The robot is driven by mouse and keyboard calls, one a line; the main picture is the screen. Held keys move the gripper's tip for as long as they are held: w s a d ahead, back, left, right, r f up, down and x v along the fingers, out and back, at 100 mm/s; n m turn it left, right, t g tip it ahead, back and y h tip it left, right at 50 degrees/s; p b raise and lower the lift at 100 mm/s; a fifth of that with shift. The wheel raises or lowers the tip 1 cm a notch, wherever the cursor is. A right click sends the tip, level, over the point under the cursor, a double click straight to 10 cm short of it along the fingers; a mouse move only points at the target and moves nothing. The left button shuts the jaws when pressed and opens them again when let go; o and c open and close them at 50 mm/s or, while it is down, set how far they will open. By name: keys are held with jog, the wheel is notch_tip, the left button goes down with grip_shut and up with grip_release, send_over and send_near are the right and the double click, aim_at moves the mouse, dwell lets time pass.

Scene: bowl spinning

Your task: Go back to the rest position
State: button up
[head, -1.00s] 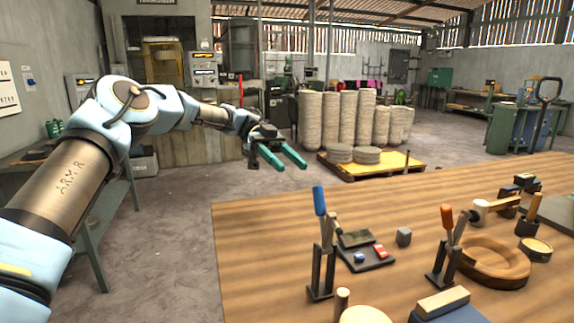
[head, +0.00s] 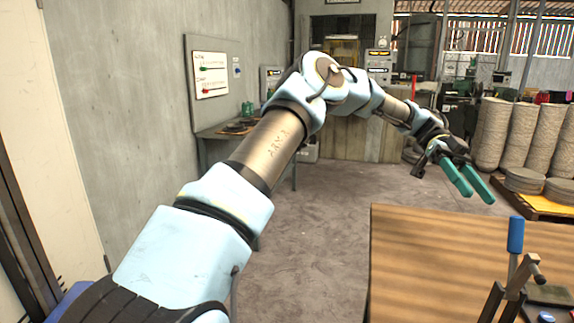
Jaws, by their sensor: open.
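My gripper (head: 478,190) is at the right of the head view, at the end of my outstretched arm. Its two green fingers are apart, with nothing between them. The arm runs from the bottom left up to a raised elbow and then down to the right.
A side bench (head: 222,132) lines the left wall. The floor (head: 320,235) between is clear.

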jog(key=w+a+f+n+t+h, duration=0.1)
jog(key=w+a+f+n+t, duration=0.35)
jog(key=a+n, duration=0.5)
jog(key=w+a+f+n+t+h, duration=0.2)
jog(key=w+a+f+n+t, duration=0.3)
jog(key=a+n, duration=0.4)
jog(key=s+a+f+n+t, duration=0.1)
jog(key=a+n, duration=0.3)
jog(key=a, duration=0.4)
jog(key=s+a+f+n+t, duration=0.1)
jog(key=a+n+t, duration=0.2)
jog(key=a, duration=0.6)
jog(key=s+a+f+n+t+y, duration=0.1)
jog(key=a+n+t, duration=0.1)
jog(key=a+n, duration=0.5)
jog(key=shift+s+a+t, duration=0.15)
jog(key=shift+a+t, duration=0.2)
jog(key=shift+a, duration=0.75)
